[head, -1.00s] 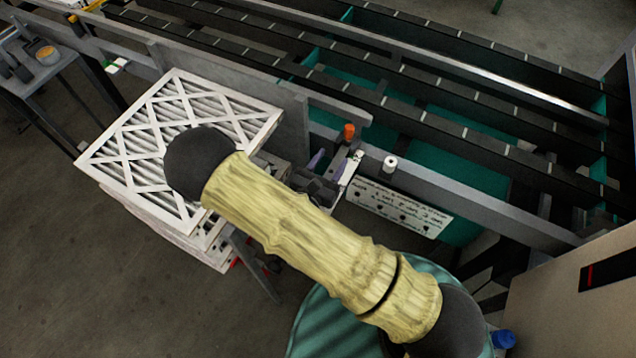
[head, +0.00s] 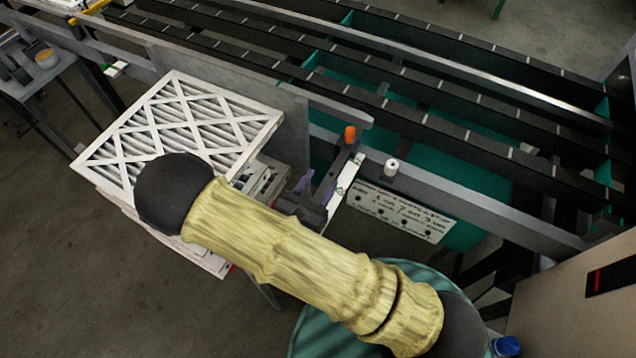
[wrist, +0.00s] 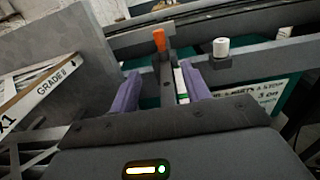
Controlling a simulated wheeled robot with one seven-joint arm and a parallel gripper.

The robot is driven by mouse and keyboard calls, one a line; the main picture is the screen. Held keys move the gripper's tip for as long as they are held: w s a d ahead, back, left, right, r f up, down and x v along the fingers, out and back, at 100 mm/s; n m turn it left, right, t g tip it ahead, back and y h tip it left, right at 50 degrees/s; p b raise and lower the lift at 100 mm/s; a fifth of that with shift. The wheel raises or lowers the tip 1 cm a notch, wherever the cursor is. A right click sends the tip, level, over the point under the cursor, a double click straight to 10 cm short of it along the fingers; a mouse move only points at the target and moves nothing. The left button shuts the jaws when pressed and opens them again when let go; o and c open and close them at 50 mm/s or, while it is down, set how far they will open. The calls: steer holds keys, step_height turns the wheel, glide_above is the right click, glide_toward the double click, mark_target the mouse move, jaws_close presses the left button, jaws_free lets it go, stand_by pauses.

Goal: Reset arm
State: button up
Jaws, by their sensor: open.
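My arm, in a yellowish sleeve with dark joints, crosses the lower middle of the head view. My gripper (head: 317,192) shows just behind it, in front of the grey rail, partly hidden by the arm. In the wrist view my gripper (wrist: 157,90) has its two purple fingers spread apart with nothing between them. A stack of white-framed pleated filters (head: 178,130) lies left of the gripper in the head view. A filter's edge marked "GRADE" (wrist: 45,85) shows at the left of the wrist view.
A conveyor with dark rails (head: 440,75) and green parts runs across the back. An orange knob (head: 350,134) and a white roll (head: 391,166) are near the gripper. A lettered sign (head: 402,212) hangs below the rail. A beige cabinet (head: 570,290) stands at the right.

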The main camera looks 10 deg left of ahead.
steer(key=shift+d, duration=0.1)
stand_by(0.3)
steer(key=s+d+r+m+g+h, duration=0.1)
steer(key=s+d+r+m+g, duration=0.15)
steer(key=d+m+g, duration=0.7)
steer(key=s+d+r+m+g+h, duration=0.15)
steer(key=s+d+m+g, duration=0.25)
steer(key=d+m+g, duration=0.6)
steer(key=w+d+r+m+t+y, duration=0.1)
steer(key=w+r+m+t+y, duration=0.3)
steer(key=r+m+y, duration=0.4)
steer(key=m+t, duration=0.1)
steer(key=m, duration=0.3)
steer(key=shift+d+r+y, duration=0.15)
steer(key=shift+d+y, duration=0.15)
steer(key=shift+y, duration=0.05)
steer(key=shift+m, duration=0.25)
